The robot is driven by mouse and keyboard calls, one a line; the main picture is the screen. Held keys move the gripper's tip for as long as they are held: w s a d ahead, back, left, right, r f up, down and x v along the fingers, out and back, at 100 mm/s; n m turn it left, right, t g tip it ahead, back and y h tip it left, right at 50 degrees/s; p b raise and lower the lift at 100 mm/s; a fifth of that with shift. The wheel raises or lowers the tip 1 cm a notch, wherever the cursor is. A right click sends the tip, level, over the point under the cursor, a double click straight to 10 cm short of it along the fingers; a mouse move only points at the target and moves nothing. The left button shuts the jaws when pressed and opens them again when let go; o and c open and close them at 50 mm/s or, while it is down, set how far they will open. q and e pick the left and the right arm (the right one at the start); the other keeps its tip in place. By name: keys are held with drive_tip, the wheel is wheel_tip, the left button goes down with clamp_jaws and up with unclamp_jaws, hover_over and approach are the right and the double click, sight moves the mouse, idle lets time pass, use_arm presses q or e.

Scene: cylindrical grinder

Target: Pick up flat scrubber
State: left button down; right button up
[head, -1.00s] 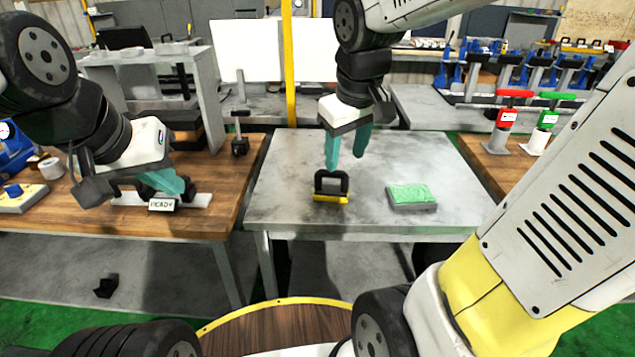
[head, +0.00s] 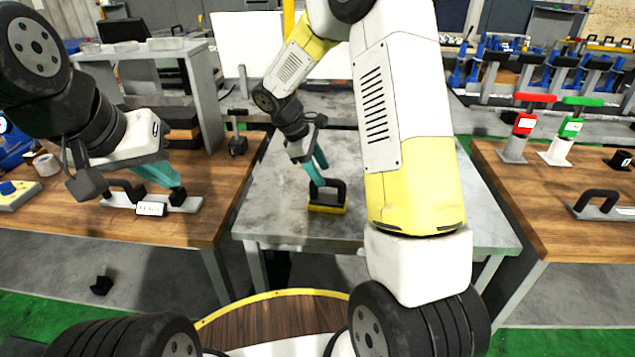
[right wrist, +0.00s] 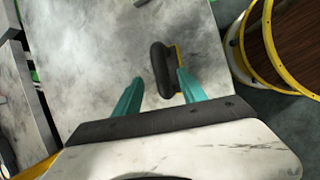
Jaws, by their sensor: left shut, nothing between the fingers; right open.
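The scrubber (head: 327,206), with a yellow base and a black looped handle, sits upright on the grey metal table. My right gripper (head: 317,168) is open and comes down at its handle from above left. In the right wrist view the black handle (right wrist: 162,70) lies between the two teal fingers of my right gripper (right wrist: 159,76) in the picture; I cannot tell whether they touch it. A yellow edge (right wrist: 179,56) shows beside the right finger. My left gripper (head: 165,178) is shut and empty over the wooden bench at left, by a black-handled plate (head: 188,205).
The grey table (head: 285,215) has bare room around the scrubber; my right arm hides its right part. A labelled block (head: 151,209) lies on the left bench. Red (head: 524,124) and green (head: 571,127) handled tools and a black-handled plate (head: 598,204) stand on the right bench.

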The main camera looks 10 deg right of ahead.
sight(325, 179)
drive_tip(key=x, duration=0.5)
drive_tip(key=shift+s, duration=0.15)
drive_tip(key=shift+r, duration=0.1)
clamp_jaws()
idle(1.1)
